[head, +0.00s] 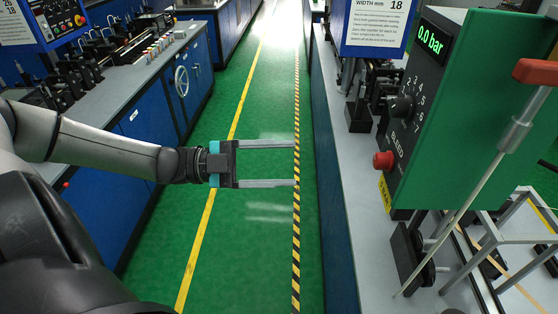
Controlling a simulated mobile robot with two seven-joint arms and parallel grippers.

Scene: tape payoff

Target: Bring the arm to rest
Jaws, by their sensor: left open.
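My left gripper (294,164) shows in the head view, with its arm coming in from the left. Its two long grey fingers are spread wide apart, with nothing between them. It hangs over the green aisle floor, with the fingertips over the black-and-yellow striped line and a little left of the right-hand bench. My right gripper is not in view.
A blue bench (330,200) with a grey top runs along the right. On it stands a green panel (480,110) reading 0.0 bar, with a red-handled lever (470,190). Blue cabinets (150,120) with machines line the left. The green aisle (250,240) between is clear.

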